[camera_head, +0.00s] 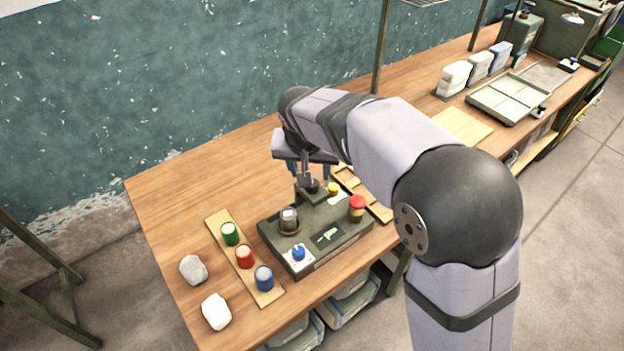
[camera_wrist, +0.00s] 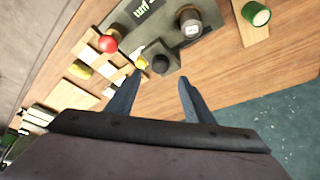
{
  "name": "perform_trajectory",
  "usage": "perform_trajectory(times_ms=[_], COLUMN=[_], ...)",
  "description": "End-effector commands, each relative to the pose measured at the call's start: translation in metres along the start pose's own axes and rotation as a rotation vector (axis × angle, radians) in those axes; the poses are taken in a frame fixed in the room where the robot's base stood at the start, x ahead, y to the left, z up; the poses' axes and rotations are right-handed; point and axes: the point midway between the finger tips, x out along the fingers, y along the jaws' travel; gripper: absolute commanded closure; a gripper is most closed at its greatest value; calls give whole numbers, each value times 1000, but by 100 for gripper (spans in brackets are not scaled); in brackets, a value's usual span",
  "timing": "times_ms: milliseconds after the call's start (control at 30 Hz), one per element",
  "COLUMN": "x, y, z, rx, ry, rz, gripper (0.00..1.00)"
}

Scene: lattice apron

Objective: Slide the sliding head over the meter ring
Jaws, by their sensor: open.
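The dark green meter unit (camera_head: 335,243) sits on the wooden bench. What looks like the sliding head is a dark block with a black knob (camera_head: 311,186) at its back; it also shows in the wrist view (camera_wrist: 160,64). The likely meter ring is the collar (camera_head: 289,230) around a grey, pale-topped cylinder (camera_head: 289,213) at the unit's left; the cylinder shows in the wrist view (camera_wrist: 190,18). My gripper (camera_head: 309,178) is open above the knob, pointing down. In the wrist view its fingertips (camera_wrist: 159,78) lie either side of the knob, apart from it.
A red-topped knob (camera_head: 357,203), a yellow knob (camera_head: 333,188) and a blue knob (camera_head: 298,253) stand on the unit. Green, red (camera_head: 244,256) and blue cups stand on a board at left, beside two pale lumps (camera_head: 215,312). A slotted wooden rack (camera_head: 376,207) lies right.

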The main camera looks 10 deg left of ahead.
Motion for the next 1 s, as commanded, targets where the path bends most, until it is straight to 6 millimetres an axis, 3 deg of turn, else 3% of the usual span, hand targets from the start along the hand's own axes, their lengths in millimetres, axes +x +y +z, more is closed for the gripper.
perform_trajectory(times_ms=[600,1000], x=[64,71], y=[1,0], z=[0,0], rx=[-3,-2], ry=[-2,-1], rz=[1,-1], gripper=[53,53])
